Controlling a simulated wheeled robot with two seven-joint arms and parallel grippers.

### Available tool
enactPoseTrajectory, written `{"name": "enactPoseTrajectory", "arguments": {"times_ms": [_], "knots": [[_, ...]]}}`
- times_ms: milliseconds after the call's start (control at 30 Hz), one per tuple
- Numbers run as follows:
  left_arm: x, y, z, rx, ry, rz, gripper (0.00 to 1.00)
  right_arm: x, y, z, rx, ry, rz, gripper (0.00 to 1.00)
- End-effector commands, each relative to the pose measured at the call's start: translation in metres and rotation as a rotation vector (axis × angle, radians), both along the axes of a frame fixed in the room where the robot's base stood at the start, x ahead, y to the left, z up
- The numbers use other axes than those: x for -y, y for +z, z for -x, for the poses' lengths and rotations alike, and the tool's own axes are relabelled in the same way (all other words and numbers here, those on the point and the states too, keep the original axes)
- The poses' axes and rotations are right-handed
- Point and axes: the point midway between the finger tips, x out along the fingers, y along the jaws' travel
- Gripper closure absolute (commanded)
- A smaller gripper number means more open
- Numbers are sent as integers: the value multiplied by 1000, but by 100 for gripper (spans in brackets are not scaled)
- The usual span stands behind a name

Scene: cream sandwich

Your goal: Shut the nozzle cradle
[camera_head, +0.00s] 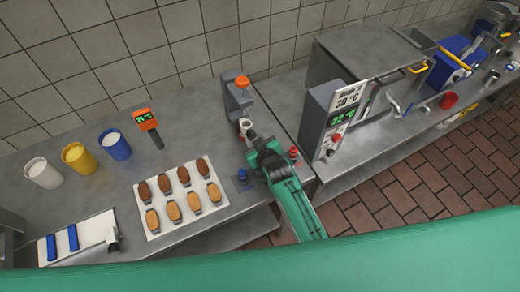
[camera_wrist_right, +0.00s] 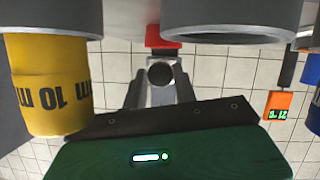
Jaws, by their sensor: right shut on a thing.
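A grey upright stand with an orange knob, which looks like the nozzle cradle (camera_head: 236,103), stands on the steel counter near the wall. A small pale part (camera_head: 245,124) shows at its front. My right gripper (camera_head: 249,136) reaches the front of this stand and is shut on a small part there, partly hidden by the gripper. In the right wrist view, the grey fingers (camera_wrist_right: 160,92) have a dark round end between them, with a red piece just beyond. My left gripper is not in view.
A tray (camera_head: 150,229) of biscuits lies left of my right arm. A grey box with a green display (camera_head: 340,117) stands close on the right. A red knob (camera_head: 293,152) and blue knob (camera_head: 242,174) flank my gripper.

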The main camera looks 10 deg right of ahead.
Motion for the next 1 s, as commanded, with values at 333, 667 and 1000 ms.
{"name": "enactPoseTrajectory", "arguments": {"times_ms": [333, 667, 1000], "knots": [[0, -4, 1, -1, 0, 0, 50, -5, 1, -14, 1, 0, 0, 100], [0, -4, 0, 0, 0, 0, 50, -5, 0, -14, 1, 0, 0, 50], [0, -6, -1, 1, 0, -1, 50, -3, 2, -7, 0, 0, 0, 50]]}}
